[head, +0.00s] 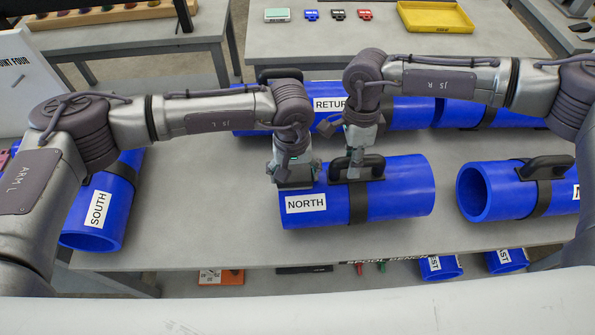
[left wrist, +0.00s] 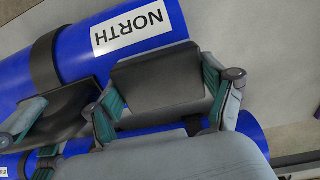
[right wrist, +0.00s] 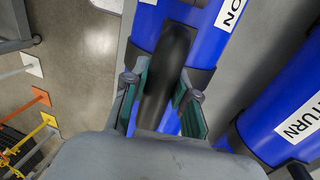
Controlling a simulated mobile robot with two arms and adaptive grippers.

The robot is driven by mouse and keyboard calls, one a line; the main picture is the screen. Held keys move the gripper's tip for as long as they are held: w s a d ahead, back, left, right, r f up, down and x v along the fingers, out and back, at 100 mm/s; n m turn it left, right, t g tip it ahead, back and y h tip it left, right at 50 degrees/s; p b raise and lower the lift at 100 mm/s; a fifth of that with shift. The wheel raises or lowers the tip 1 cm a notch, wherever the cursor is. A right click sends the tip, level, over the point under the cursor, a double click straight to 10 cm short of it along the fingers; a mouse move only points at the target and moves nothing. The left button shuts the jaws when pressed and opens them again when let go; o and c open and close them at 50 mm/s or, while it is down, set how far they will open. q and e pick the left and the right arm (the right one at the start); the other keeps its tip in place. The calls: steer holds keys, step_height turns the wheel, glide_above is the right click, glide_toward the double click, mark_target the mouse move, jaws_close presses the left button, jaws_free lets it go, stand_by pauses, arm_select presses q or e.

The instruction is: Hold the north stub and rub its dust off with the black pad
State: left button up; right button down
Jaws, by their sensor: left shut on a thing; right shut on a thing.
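The north stub (head: 400,193) is a blue pipe with a white NORTH label, a black band and a black handle (head: 370,170); it lies on the grey bench. My right gripper (head: 356,160) is shut on the handle, which shows between its fingers in the right wrist view (right wrist: 168,65). My left gripper (head: 294,172) is shut on the black pad (left wrist: 155,83). The pad is at the stub's left end, just above the label, and seems to touch the blue surface. Its underside is hidden. I cannot make out dust on the stub.
The SOUTH pipe (head: 100,205) lies at the left, another blue pipe (head: 490,192) at the right. The RETURN pipe (head: 405,112) lies behind the stub, close to my arms. Bare bench (head: 195,215) shows between SOUTH and NORTH. A yellow tray (head: 435,17) stands on the back table.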

arm_select(q)
steer(key=shift+r, duration=0.1)
steer(key=shift+a+r, duration=0.15)
steer(key=shift+r, duration=1.55)
steer(key=shift+a+r, duration=0.1)
steer(key=shift+r, duration=1.6)
arm_select(e)
steer(key=shift+d, duration=0.15)
steer(key=c, duration=0.8)
jaws_free()
arm_select(q)
steer(key=shift+d, duration=0.1)
arm_select(e)
steer(key=shift+r, duration=0.1)
steer(key=r, duration=0.4)
steer(key=w+r, duration=0.1)
steer(key=r, duration=0.2)
steer(key=w+r, duration=0.1)
steer(key=r, duration=0.3)
steer(key=shift+w+r, duration=0.25)
steer(key=shift+r, duration=0.05)
